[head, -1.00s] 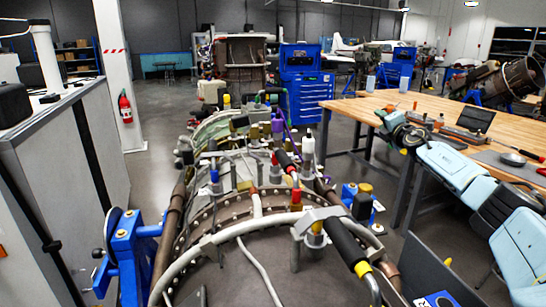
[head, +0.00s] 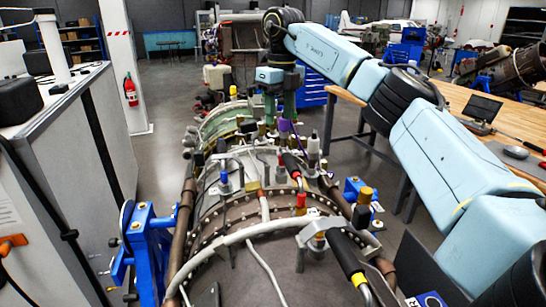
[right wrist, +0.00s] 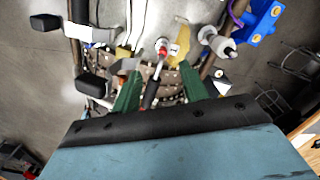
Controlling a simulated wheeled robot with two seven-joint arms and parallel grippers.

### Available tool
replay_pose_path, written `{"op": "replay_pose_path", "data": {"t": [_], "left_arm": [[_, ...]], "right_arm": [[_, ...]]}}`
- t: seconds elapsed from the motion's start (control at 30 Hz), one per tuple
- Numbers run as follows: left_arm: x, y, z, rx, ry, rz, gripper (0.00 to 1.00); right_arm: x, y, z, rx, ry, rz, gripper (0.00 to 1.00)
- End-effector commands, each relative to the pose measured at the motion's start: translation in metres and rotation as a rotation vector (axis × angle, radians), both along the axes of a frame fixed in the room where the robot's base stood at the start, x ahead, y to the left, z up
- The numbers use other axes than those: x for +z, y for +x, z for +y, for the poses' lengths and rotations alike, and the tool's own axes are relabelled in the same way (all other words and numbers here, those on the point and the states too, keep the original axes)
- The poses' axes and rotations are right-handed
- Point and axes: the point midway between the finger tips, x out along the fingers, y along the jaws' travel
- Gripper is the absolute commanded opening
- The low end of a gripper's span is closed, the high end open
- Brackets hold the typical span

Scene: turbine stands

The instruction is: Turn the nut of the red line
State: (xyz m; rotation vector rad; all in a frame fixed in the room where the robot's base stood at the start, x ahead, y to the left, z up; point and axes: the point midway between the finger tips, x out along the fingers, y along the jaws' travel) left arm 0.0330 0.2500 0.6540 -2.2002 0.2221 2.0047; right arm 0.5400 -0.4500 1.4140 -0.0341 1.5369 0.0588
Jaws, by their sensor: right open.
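A red fitting (head: 301,200) stands upright on the near part of the engine in the head view. A black line with a red collar (head: 288,160) lies just behind it. I cannot tell which part is the nut. My right gripper (head: 280,108) points down over the far part of the engine, behind these red parts, with its green fingers apart. In the right wrist view the right gripper (right wrist: 160,88) is open. A black part with a red end (right wrist: 150,95) shows between its fingers, and a silver fitting with a red ring (right wrist: 163,48) shows beyond. Contact cannot be told. My left gripper is out of view.
The engine (head: 235,255) is crowded with pipes, black-handled fittings and colored caps. A wooden workbench (head: 510,125) stands at right. Open floor lies left of the engine.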

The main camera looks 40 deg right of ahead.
Motion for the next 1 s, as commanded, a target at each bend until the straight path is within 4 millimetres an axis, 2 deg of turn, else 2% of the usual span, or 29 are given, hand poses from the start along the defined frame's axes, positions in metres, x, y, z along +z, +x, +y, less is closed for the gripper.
{"op": "replay_pose_path", "data": {"t": [0.17,0.7,0.83,1.0], "left_arm": [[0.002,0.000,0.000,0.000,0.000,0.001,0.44],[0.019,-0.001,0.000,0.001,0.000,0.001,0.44],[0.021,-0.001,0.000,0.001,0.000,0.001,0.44],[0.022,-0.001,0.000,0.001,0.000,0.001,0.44]], "right_arm": [[-0.009,-0.007,-0.001,0.014,-0.023,0.039,0.44],[-0.110,-0.007,0.000,0.013,-0.019,0.037,0.44],[-0.125,-0.006,-0.001,0.012,-0.019,0.036,0.44],[-0.132,-0.006,-0.001,0.012,-0.018,0.034,0.44]]}}
